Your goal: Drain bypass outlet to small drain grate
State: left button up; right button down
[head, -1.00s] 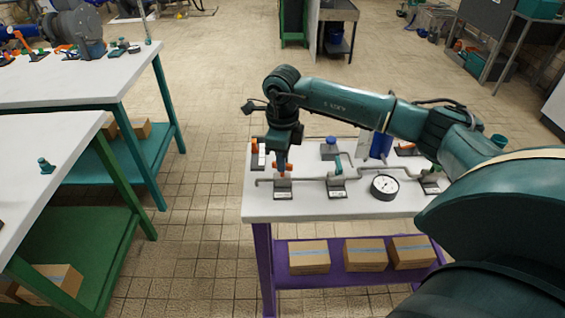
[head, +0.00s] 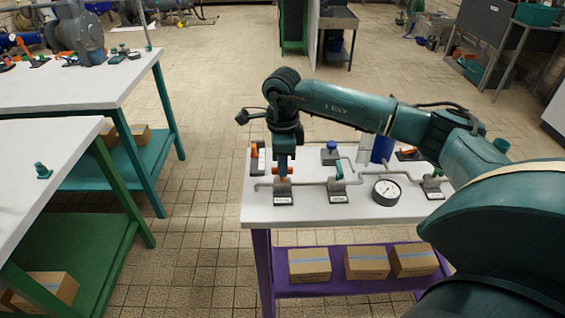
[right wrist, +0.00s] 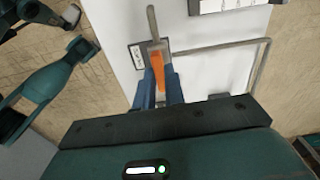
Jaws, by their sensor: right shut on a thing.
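A grey pipe run (head: 310,184) lies along the white bench top, with several small valves on it. My right gripper (head: 283,168) points down at the left end of the run. It is shut on the orange valve handle (head: 282,179). In the right wrist view the blue fingers (right wrist: 158,88) close on both sides of this orange handle (right wrist: 158,70), which lies roughly in line with the nearby grey pipe end (right wrist: 152,22). A label plate (head: 284,199) stands before the valve; its text is unreadable. I cannot make out a drain grate. My left gripper is out of view.
A teal-handled valve (head: 339,170) and a round gauge (head: 386,190) stand right of my gripper. A green-handled valve (head: 434,182) is farther right. A blue-capped part (head: 331,148) and blue cylinder (head: 382,149) stand behind. The bench's front strip is clear.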

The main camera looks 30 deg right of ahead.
jog(key=shift+r, duration=0.1)
jog(key=c, duration=1.5)
grip_release()
notch_tip(320, 180, up, 13)
jog(key=shift+r, duration=0.1)
